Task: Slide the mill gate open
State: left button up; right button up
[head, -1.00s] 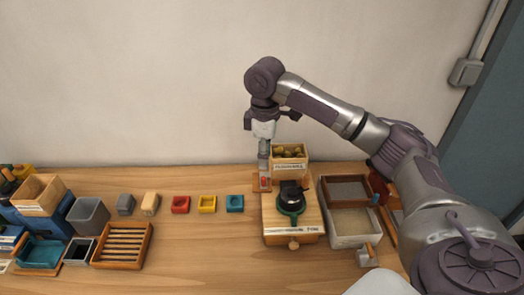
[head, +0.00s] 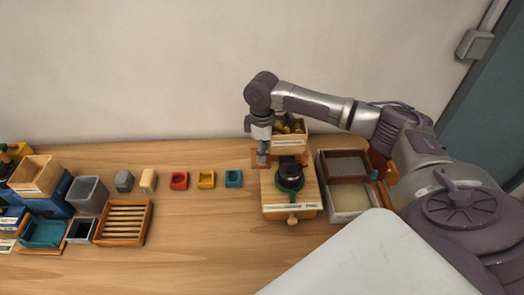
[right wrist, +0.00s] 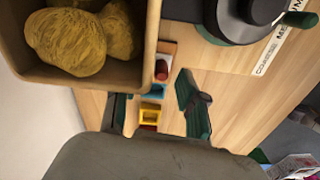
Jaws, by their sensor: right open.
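The mill (head: 290,205) is a pale wooden box with a black and green round top piece, and a wooden crate (head: 290,140) of brown lumps stands at its back. My right gripper (head: 262,160) points down at the mill's back left corner and hides this spot in the head view. In the right wrist view its fingers (right wrist: 155,105) are apart, with nothing held between them. My left gripper is out of view.
Red (head: 179,180), yellow (head: 206,179) and blue (head: 234,178) cups stand in a row left of the mill. A two-part tray (head: 350,200) is close on its right. A slatted wooden rack (head: 124,222) and bins are farther left. The front middle table is clear.

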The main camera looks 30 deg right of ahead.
jog(key=shift+f, duration=1)
grip_shut()
jog(key=shift+a, duration=0.1)
